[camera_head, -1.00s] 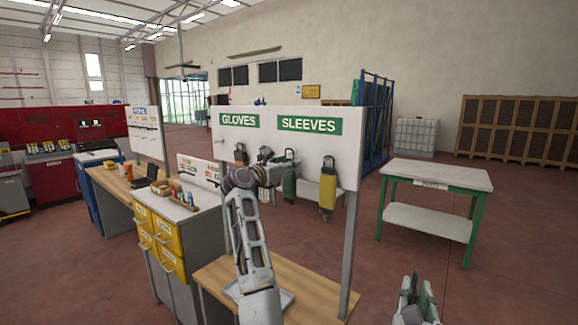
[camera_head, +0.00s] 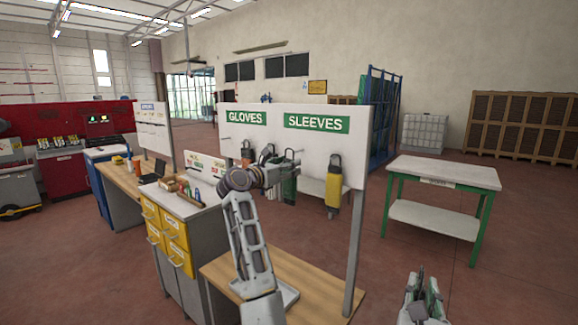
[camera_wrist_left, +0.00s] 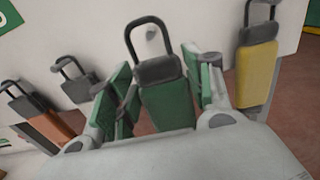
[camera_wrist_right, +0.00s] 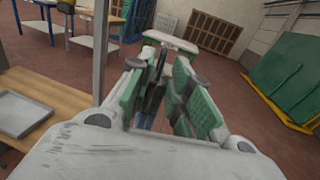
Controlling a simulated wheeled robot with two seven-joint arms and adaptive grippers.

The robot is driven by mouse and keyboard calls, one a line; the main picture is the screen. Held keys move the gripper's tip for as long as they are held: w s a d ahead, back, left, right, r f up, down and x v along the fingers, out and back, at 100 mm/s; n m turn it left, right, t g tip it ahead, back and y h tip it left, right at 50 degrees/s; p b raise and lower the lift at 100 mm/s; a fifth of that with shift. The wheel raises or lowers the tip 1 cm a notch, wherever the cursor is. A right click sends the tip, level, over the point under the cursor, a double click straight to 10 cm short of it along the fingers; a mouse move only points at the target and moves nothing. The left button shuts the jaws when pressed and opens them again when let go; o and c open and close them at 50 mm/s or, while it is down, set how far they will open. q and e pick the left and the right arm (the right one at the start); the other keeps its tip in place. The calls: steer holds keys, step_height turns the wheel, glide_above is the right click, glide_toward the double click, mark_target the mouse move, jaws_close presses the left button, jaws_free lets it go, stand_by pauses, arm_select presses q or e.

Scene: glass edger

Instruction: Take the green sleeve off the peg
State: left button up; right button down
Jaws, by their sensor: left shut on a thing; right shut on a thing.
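The green sleeve (camera_wrist_left: 168,100) has a dark grey top and a black loop. It is between the fingers of my left gripper (camera_wrist_left: 160,95), which is shut on it. A grey peg (camera_wrist_left: 151,33) shows within the loop's opening; I cannot tell whether the loop still rests on it. In the head view the sleeve (camera_head: 290,190) is at the board under the SLEEVES sign, partly hidden by my left gripper (camera_head: 287,163). My right gripper (camera_head: 424,298) is low at the right, away from the board. It is shut on a narrow dark thing (camera_wrist_right: 156,95) that I cannot identify.
A yellow sleeve (camera_head: 332,190) hangs right of the green one. An orange item (camera_wrist_left: 52,124) hangs to its left. The white board (camera_head: 352,150) stands over a wooden bench (camera_head: 325,296). A green-legged table (camera_head: 440,172) stands at right, with open floor around it.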

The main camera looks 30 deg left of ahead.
arm_select(q)
steer(key=shift+s, duration=0.8)
steer(key=shift+a+r, duration=0.1)
